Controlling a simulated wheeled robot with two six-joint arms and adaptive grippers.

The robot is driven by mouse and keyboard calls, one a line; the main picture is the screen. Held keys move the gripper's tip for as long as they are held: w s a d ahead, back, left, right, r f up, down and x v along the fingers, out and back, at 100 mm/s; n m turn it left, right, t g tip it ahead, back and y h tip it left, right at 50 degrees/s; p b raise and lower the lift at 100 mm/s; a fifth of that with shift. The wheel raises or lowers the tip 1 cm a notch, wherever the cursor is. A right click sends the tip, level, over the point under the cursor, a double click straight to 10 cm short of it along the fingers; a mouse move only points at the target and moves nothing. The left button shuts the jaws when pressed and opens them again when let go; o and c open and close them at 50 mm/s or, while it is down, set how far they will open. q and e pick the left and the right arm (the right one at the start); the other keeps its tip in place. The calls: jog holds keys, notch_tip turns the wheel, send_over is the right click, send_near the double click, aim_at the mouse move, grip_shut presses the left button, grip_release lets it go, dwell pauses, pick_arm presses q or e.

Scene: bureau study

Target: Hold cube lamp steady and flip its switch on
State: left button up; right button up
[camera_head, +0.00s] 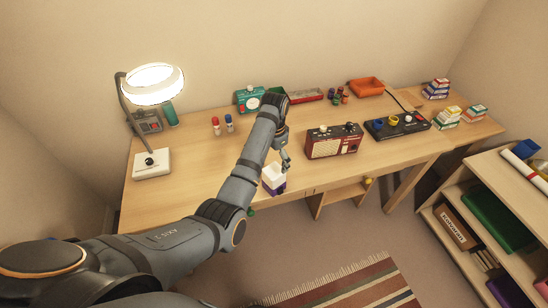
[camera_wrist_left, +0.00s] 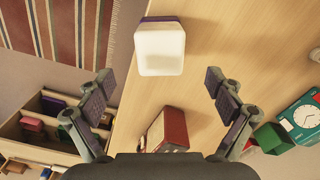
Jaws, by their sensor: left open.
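The cube lamp (camera_head: 273,177) has a white top on a dark purple base and stands near the front edge of the desk (camera_head: 195,185). In the left wrist view the cube lamp (camera_wrist_left: 160,50) shows from above, just beyond the fingertips and roughly centred between them. My left gripper (camera_head: 286,163) is at the lamp's upper right in the head view, open and empty, with its fingers (camera_wrist_left: 160,82) spread wide. I cannot make out the lamp's switch, nor tell whether the lamp glows. My right gripper is not in view.
A red radio (camera_head: 333,143) stands right of the lamp, with a black control box (camera_head: 398,126) beyond it. A lit desk lamp (camera_head: 152,84) stands at the left. A teal clock (camera_head: 249,98) is behind my arm. The desk left of the cube lamp is clear.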

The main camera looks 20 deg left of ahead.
aim_at(274, 177)
pick_arm(q)
notch_tip(274, 177, down, 10)
jog(key=shift+f, duration=0.15)
dwell(0.3)
jog(key=c, duration=1.5)
